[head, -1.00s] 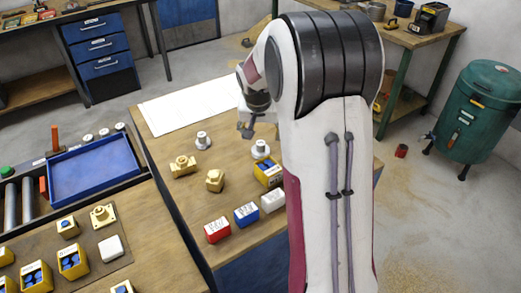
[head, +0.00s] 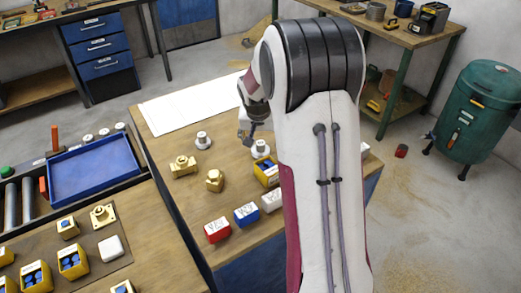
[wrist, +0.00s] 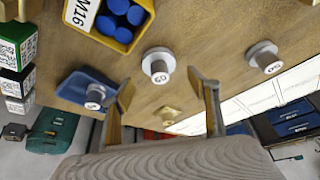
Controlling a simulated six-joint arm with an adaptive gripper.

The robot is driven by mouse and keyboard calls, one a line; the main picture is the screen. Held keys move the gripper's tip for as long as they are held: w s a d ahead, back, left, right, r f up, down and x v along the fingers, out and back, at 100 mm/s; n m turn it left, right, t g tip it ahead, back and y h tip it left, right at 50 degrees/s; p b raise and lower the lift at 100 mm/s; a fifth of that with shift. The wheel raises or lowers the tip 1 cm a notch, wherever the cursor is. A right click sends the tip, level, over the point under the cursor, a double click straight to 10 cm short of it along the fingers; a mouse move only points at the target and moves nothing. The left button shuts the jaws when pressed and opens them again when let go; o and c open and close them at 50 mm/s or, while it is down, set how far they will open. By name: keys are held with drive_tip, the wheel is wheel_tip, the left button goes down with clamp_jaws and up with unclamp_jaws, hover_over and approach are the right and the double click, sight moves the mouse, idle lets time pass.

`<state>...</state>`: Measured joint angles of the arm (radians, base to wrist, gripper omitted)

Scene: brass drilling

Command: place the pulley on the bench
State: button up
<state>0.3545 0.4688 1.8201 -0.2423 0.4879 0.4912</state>
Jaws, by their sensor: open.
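Grey stepped round pieces that look like pulleys stand on the wooden bench (head: 160,135). One pulley (head: 203,140) is near the white sheet; another pulley (head: 261,149) is close to my gripper (head: 246,136). In the wrist view my gripper (wrist: 165,92) is open and empty, with its two fingers apart. A numbered grey pulley (wrist: 158,65) shows just beyond the fingertips, between their lines. Another grey pulley (wrist: 264,57) is to the right, and a third grey piece (wrist: 95,95) sits in a blue tray (wrist: 72,88). I cannot tell which pulley the task means.
Brass blocks (head: 184,167) stand on the bench. A white sheet (head: 188,101) covers the far end. A large blue tray (head: 95,168) lies on the left-hand unit.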

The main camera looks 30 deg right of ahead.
sight(260, 143)
drive_tip(key=shift+x, duration=1.65)
drive_tip(key=c, duration=1.4)
drive_tip(key=shift+r, duration=0.15)
drive_tip(key=shift+r, duration=4.85)
